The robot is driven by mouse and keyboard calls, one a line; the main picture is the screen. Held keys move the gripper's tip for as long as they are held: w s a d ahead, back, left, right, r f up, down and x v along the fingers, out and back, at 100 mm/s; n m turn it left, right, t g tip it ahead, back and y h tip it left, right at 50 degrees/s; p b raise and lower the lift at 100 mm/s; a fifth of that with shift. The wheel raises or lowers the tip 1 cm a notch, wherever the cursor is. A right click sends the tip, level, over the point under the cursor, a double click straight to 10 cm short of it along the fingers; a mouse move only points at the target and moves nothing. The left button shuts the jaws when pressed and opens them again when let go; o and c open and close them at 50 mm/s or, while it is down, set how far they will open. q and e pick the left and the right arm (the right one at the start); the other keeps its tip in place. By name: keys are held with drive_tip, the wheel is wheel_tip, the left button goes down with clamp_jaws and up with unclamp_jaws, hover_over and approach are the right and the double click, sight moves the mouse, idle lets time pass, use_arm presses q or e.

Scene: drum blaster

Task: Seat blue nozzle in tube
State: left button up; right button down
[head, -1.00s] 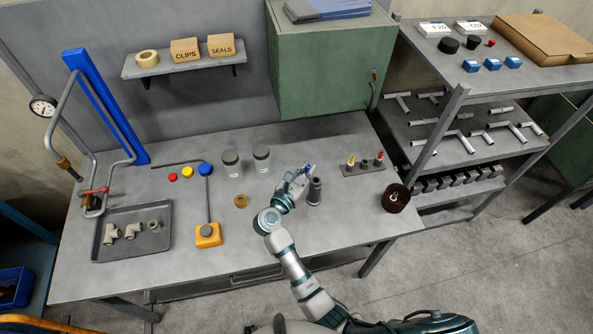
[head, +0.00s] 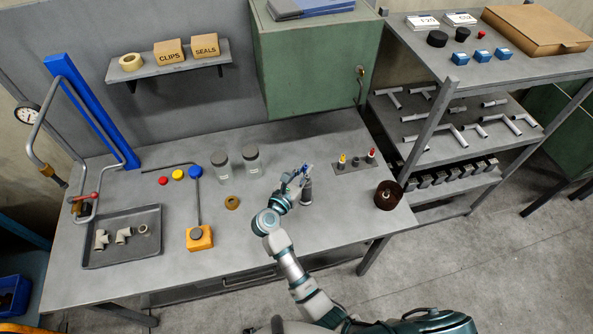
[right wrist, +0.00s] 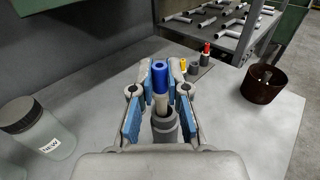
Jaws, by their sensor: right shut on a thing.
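The blue nozzle (right wrist: 160,76) is between the fingertips of my right gripper (right wrist: 162,78), which is shut on it. Its pale lower stem points down toward the dark grey tube (right wrist: 165,124). In the right wrist view the stem overlaps the tube's mouth; I cannot tell whether it is inside or just above. In the head view my right gripper (head: 303,174) holds the small blue nozzle (head: 309,167) close over the upright tube (head: 306,193), and the fingers partly hide the tube's top. My left gripper is not in view.
A rack (head: 345,168) with yellow-tipped and red-tipped nozzles stands to the right, and a brown round container (head: 388,195) is near the table's right edge. Two jars (head: 222,168) stand left of the gripper. A yellow-based device (head: 199,239) and grey tray (head: 150,252) lie further left.

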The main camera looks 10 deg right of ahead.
drive_tip(key=shift+d+f, duration=0.25)
drive_tip(key=shift+d+f+b, duration=0.2)
drive_tip(key=shift+f+b, duration=0.2)
drive_tip(key=shift+f, duration=0.05)
drive_tip(key=shift+a, duration=0.4)
drive_tip(key=shift+f, duration=0.1)
drive_tip(key=shift+d+f, duration=0.15)
drive_tip(key=shift+d, duration=0.1)
drive_tip(key=shift+d+f+b, duration=0.2)
drive_tip(key=shift+f+b, duration=0.05)
drive_tip(key=shift+b, duration=0.2)
drive_tip(key=shift+a+f, duration=0.1)
drive_tip(key=shift+a, duration=0.65)
drive_tip(key=shift+d, duration=0.25)
drive_tip(key=c, duration=1.1)
unclamp_jaws()
drive_tip(key=shift+d+f, duration=0.1)
drive_tip(key=shift+d, duration=0.35)
drive_tip(key=o, duration=0.4)
drive_tip(key=shift+a, duration=0.25)
drive_tip(key=shift+o, duration=0.5)
drive_tip(key=shift+a, duration=0.3)
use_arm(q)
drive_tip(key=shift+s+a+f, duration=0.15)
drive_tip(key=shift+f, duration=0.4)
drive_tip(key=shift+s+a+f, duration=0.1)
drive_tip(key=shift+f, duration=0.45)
use_arm(e)
drive_tip(key=shift+d, duration=0.45)
